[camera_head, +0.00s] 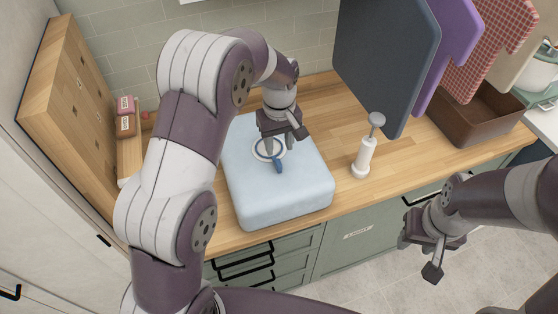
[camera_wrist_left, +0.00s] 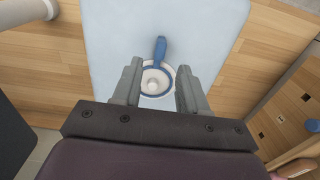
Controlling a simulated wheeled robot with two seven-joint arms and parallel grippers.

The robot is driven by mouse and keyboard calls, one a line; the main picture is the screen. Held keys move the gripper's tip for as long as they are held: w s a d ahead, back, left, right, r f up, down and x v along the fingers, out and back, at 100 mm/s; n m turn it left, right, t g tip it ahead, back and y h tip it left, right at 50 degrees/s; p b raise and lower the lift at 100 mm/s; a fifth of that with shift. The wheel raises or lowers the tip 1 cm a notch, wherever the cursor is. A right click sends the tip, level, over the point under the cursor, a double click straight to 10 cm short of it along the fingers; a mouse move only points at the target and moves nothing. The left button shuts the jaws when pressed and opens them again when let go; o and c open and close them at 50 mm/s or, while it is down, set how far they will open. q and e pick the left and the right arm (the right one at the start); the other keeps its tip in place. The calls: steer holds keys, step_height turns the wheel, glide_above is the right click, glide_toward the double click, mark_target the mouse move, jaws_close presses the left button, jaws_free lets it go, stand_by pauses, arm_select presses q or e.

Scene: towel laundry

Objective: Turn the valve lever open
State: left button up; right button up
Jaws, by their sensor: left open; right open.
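The valve is a white round knob with a blue ring and a blue lever (camera_head: 278,166), set on top of a light blue box (camera_head: 290,197) on the wooden counter. In the left wrist view the blue lever (camera_wrist_left: 160,49) points away from my gripper, toward the top of the picture. My left gripper (camera_head: 284,142) is open above the valve. In the left wrist view its fingers (camera_wrist_left: 156,88) stand on either side of the white knob (camera_wrist_left: 153,85); I cannot tell whether they touch it. My right gripper (camera_head: 425,250) is open and empty, in front of the counter at the right.
A white pump-like device (camera_head: 364,150) stands on the counter right of the box. Dark, purple and checked towels (camera_head: 490,45) hang at the upper right above a brown bin (camera_head: 480,122). A wooden cabinet (camera_head: 72,95) stands at the left. Counter wood (camera_head: 420,148) is clear in front of the bin.

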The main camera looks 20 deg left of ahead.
mark_target(278, 162)
arm_select(q)
steer(key=f+p, duration=0.1)
steer(key=f, duration=0.2)
steer(key=f+p, duration=0.1)
steer(key=f, duration=0.2)
steer(key=shift+a+f, duration=0.2)
steer(key=shift+f, duration=0.15)
steer(key=shift+w+d+f, duration=0.1)
steer(key=shift+d+f, duration=0.05)
arm_select(e)
step_height(278, 162, up, 3)
steer(key=shift+f, duration=0.1)
arm_select(q)
jaws_close()
arm_select(e)
steer(key=shift+a, duration=0.1)
